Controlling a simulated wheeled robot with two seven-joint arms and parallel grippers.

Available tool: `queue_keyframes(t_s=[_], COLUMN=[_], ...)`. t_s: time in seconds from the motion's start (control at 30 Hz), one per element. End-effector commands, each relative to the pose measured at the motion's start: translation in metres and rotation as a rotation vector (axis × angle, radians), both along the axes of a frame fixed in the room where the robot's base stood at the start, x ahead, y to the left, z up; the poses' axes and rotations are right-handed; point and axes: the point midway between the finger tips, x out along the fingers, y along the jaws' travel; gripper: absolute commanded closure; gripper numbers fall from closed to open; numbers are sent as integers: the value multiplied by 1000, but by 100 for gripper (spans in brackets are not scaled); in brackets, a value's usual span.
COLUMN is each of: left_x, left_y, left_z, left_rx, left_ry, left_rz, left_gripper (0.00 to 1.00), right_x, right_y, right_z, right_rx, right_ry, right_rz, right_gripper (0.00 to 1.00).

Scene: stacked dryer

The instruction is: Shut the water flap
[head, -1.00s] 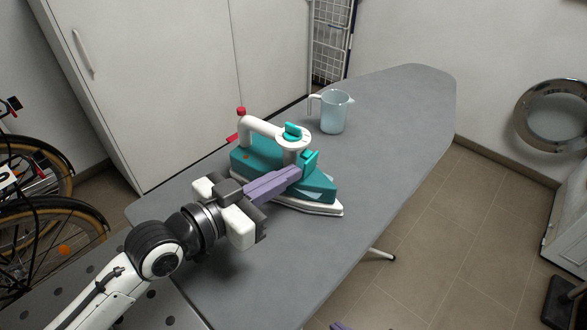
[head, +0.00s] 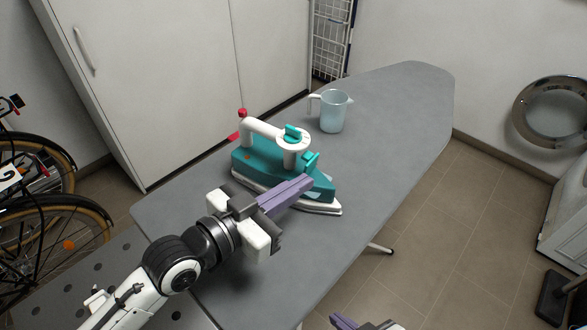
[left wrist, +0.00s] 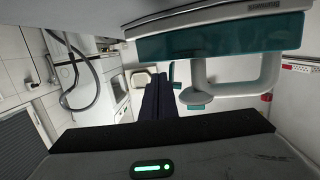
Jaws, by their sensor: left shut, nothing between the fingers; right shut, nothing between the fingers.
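The teal and white steam iron (head: 262,160) stands on the grey ironing board (head: 382,120). The teal water flap (head: 311,160) stands up at its front, below the teal dial (head: 293,132); its exact angle is hard to tell. My left gripper (head: 308,182) is shut and empty, its purple fingers over the iron's near front side, just below the flap. In the left wrist view its fingers (left wrist: 157,98) point beside the iron (left wrist: 222,40), which looks upside down there; the flap is hard to make out. My right gripper (head: 340,321) is shut, partly cut off at the bottom edge.
A clear jug (head: 334,111) stands on the board behind the iron. White cabinets (head: 170,75) stand behind the board, bicycles (head: 45,205) at the left, and a round-doored appliance (head: 553,110) at the right. The board's right part is clear.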

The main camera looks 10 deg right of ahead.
Motion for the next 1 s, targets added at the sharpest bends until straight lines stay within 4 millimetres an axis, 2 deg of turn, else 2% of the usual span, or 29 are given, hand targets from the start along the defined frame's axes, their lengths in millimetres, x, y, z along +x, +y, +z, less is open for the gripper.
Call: queue_keyframes(t_s=[0.33,1.0], left_x=[-7,-7], left_y=[-4,-4], left_z=[1,-11], left_rx=[-1,1], left_ry=[-1,-1], left_rz=[0,0], left_gripper=[100,100], right_x=[0,0], right_y=[0,-1], right_z=[7,-2], right_rx=[0,-1], right_ry=[0,0], right_rz=[0,-1], right_gripper=[100,100])
